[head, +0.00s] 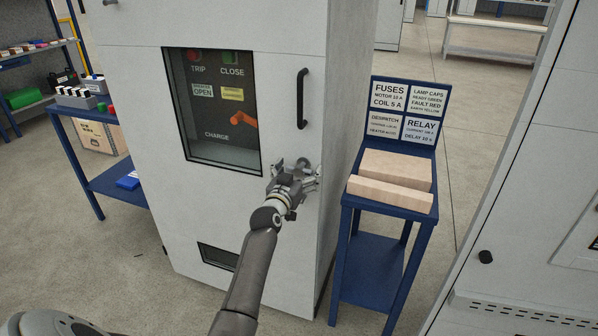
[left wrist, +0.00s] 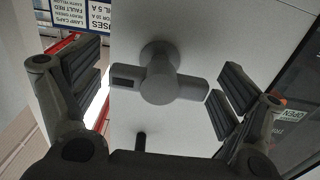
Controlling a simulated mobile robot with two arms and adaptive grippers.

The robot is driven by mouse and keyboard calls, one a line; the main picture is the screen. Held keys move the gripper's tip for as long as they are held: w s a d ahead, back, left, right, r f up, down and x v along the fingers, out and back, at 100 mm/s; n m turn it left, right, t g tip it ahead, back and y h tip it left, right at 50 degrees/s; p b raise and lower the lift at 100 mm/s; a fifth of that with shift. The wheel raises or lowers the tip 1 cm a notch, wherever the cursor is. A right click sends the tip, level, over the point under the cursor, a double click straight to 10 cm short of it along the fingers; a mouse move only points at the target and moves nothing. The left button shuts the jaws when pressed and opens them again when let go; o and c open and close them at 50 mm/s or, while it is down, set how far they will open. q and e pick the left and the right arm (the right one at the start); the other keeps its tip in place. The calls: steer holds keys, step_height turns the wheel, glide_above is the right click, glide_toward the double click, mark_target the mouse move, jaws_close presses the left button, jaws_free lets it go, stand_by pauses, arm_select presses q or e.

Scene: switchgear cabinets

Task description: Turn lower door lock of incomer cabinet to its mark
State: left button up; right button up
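The incomer cabinet (head: 290,60) stands upright in the middle of the head view, its door shut. The lower door lock (left wrist: 160,82) is a grey knob with a crosswise bar, seen close up in the left wrist view. The bar lies nearly level there, with a dark rectangle on its left end. My left gripper (head: 294,174) is open at the door below the black handle (head: 302,98). In the left wrist view its fingers (left wrist: 155,86) stand either side of the lock bar; contact cannot be told. No mark on the door is discernible. My right gripper is not in view.
A blue stand (head: 385,212) with wooden blocks (head: 396,168) and a label board (head: 408,112) stands close right of the cabinet. A blue table (head: 105,180) is at left. Another grey cabinet (head: 520,200) is at far right.

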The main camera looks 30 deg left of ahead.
arm_select(q)
steer(key=c, duration=0.9)
steer(key=shift+o, duration=0.2)
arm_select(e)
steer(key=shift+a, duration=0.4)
arm_select(q)
steer(key=shift+n, duration=0.3)
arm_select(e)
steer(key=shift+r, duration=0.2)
arm_select(q)
steer(key=n+p, duration=0.1)
steer(key=n, duration=0.1)
steer(key=shift+n, duration=0.4)
steer(key=n+p, duration=0.1)
steer(key=n, duration=0.3)
steer(key=shift+n, duration=0.3)
steer(key=n+p, duration=0.1)
steer(key=n, duration=0.4)
steer(key=n+p, duration=0.1)
steer(key=n, duration=0.3)
steer(key=shift+n, duration=0.3)
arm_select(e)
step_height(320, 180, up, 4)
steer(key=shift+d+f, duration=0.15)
arm_select(q)
steer(key=shift+n, duration=0.3)
